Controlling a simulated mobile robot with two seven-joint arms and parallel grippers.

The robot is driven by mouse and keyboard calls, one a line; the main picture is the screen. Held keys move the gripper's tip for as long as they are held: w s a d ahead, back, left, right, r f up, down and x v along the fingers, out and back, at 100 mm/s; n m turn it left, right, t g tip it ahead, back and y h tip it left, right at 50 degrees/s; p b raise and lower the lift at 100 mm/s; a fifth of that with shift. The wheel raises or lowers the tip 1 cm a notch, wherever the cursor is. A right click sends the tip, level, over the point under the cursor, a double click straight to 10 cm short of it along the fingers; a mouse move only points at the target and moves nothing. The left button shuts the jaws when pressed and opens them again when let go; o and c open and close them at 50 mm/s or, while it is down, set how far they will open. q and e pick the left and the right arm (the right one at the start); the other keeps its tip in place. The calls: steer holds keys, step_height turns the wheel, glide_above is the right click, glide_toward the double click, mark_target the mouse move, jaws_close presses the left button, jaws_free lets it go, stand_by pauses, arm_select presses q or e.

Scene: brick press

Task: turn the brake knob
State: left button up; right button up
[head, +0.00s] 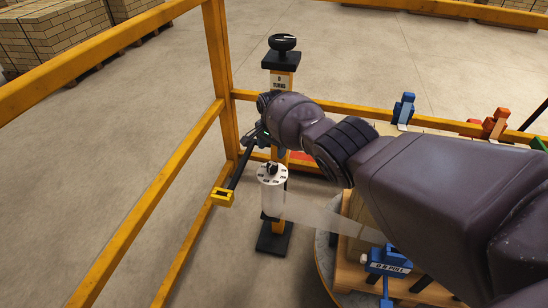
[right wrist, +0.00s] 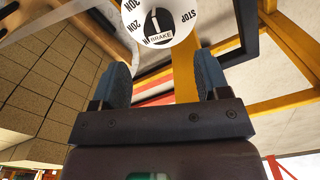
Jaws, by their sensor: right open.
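The brake knob (head: 271,168) is a small black knob on the white top of an upright white roll (head: 272,200) in the head view. In the right wrist view the knob (right wrist: 158,26) sits on a white dial with "BRAKE", "STOP" and force marks around it. My right gripper (head: 262,136) reaches in from the right, above and behind the roll; the wrist hides much of it. In the wrist view its two blue-grey fingers (right wrist: 163,78) are apart with nothing between them, and the dial lies beyond their tips. My left gripper is not in view.
A dark bar with a yellow end (head: 222,197) sticks out left of the roll. A post with a black handwheel (head: 283,43) stands behind. Clear film (head: 325,215) runs right towards a blue clamp (head: 388,262). Yellow rails (head: 218,60) fence the left and back.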

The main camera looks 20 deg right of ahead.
mark_target(273, 164)
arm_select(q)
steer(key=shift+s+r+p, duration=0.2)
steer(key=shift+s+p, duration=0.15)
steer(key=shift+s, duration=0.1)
arm_select(e)
steer(key=shift+r, duration=1.5)
steer(key=shift+s, duration=0.1)
